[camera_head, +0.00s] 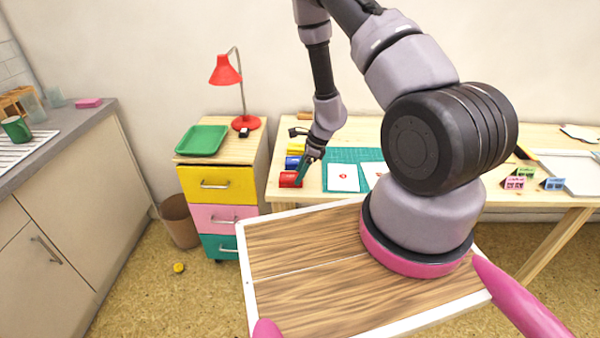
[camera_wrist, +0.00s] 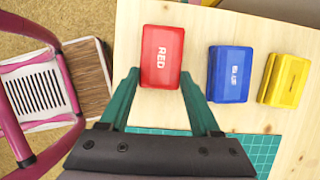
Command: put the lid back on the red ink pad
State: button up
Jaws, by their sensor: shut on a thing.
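The red lid (camera_wrist: 162,57), marked RED, lies face up between the teal fingertips of my gripper (camera_wrist: 160,82) in the wrist view. My gripper is shut on its near part, one finger on each side. In the head view the red piece (camera_head: 289,180) is at the left front of the wooden desk, with my gripper (camera_head: 303,168) beside and over it. The red pad's base cannot be made out under the lid, so I cannot tell how the lid sits on it.
A blue ink pad (camera_wrist: 231,74) and a yellow ink pad (camera_wrist: 285,80) stand in a row beside the red one. A green cutting mat (camera_wrist: 258,150) and white cards (camera_head: 343,178) lie nearby. The drawer unit (camera_head: 216,184) adjoins the desk's left end.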

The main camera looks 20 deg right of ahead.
dwell(0.4)
jog(key=o, duration=1.4)
jog(key=shift+r, duration=3.45)
grip_shut()
jog(key=shift+f, duration=0.1)
